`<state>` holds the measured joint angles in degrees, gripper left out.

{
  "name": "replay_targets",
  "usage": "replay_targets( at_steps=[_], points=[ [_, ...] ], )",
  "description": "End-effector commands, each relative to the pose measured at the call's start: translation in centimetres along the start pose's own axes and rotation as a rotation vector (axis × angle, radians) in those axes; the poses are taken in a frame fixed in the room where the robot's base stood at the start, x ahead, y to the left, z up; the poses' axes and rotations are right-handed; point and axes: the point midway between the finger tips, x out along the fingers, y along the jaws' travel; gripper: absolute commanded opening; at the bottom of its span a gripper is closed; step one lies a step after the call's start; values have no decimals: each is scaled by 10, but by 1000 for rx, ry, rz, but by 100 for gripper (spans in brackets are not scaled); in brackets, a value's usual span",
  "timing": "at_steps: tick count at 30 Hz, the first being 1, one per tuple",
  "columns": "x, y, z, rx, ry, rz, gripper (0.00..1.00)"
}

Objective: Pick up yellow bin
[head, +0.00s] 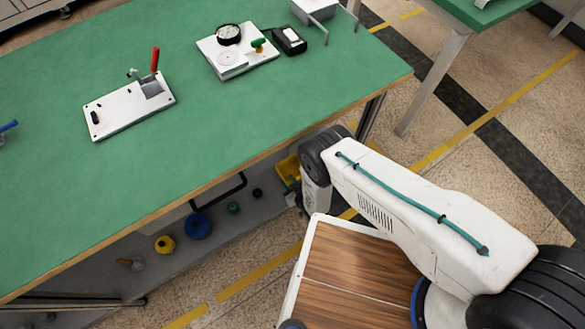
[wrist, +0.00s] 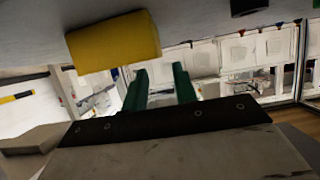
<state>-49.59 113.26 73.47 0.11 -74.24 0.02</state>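The yellow bin (head: 287,168) stands on the lower shelf under the green table, partly hidden by my arm in the head view. In the wrist view, which looks upside down, the yellow bin (wrist: 113,41) shows large at the upper left against the grey shelf surface. My gripper (wrist: 160,78) has two green fingers standing apart with an empty gap between them. The bin is up and left of the fingers in that picture, not between them. I cannot tell whether the left finger touches it. In the head view my gripper is mostly hidden behind my arm.
The green tabletop (head: 190,160) edge is close above the shelf (head: 170,275). A blue roll (head: 198,226), a yellow roll (head: 165,244), a green item (head: 233,207) and a black item (head: 257,193) sit on the shelf. The black one also shows in the wrist view (wrist: 244,6).

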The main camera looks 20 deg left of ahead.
Motion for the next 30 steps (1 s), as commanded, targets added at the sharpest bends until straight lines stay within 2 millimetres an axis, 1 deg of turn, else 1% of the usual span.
replay_targets(
  at_steps=[6, 10, 13, 19, 20, 21, 22, 23, 30],
  points=[
    [31, 0, 2, -2, 2, -4, 28],
    [47, 0, 2, -2, 2, -4, 28],
    [52, 1, 2, -1, 0, -3, 28],
    [53, 2, 2, -1, -1, -2, 28],
    [53, 2, 2, -1, -1, -1, 25],
    [53, 2, 2, -1, -1, -1, 14],
    [53, 2, 2, 0, -1, -1, 6],
    [53, 3, 2, 0, 0, -1, 0],
    [53, 3, 2, 0, 0, -1, 0]
  ],
)
